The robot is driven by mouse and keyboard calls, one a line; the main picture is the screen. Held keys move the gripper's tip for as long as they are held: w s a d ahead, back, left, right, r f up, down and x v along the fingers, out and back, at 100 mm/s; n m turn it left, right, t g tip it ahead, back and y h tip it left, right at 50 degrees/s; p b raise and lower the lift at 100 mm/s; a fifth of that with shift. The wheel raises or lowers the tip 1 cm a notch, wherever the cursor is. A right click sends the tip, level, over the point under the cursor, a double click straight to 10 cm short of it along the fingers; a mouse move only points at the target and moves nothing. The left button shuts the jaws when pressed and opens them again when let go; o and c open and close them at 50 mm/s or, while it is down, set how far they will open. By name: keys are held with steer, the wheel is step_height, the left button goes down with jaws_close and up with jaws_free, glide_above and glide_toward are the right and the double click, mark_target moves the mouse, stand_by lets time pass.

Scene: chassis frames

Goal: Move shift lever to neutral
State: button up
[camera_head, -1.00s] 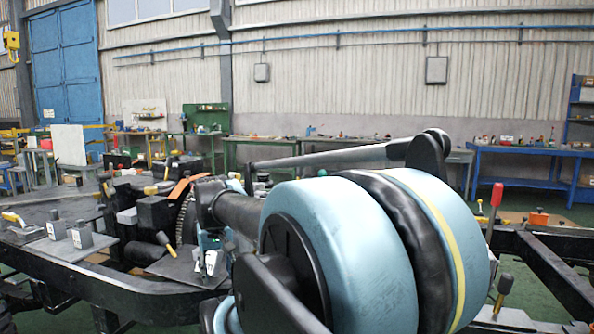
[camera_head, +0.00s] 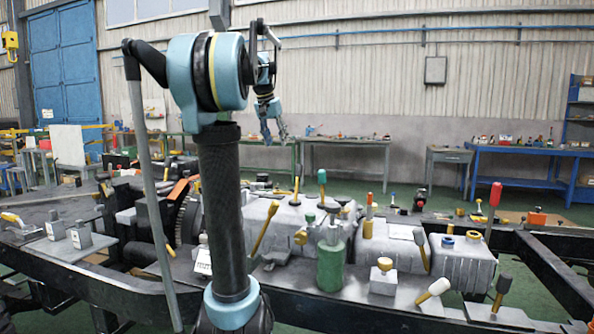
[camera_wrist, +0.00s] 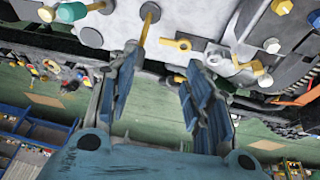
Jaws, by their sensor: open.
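My gripper (camera_head: 273,138) hangs open and empty in the head view, left of centre, apart from the levers. In the wrist view my gripper (camera_wrist: 162,62) has its fingers spread below a thin yellow rod with a grey round end (camera_wrist: 147,25). It seems clear of the rod.
A green cylinder (camera_head: 331,265) stands in front of the housing. Black frame rails (camera_head: 545,265) extend right. Workbenches (camera_head: 520,160) line the back wall.

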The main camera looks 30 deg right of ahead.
steer(key=m, duration=0.1)
glide_toward(298, 167)
steer(key=x, duration=0.7)
steer(key=w+x, duration=0.1)
steer(key=x, duration=0.2)
steer(key=shift+d+f, duration=0.1)
steer(key=shift+d, duration=0.4)
jaws_close()
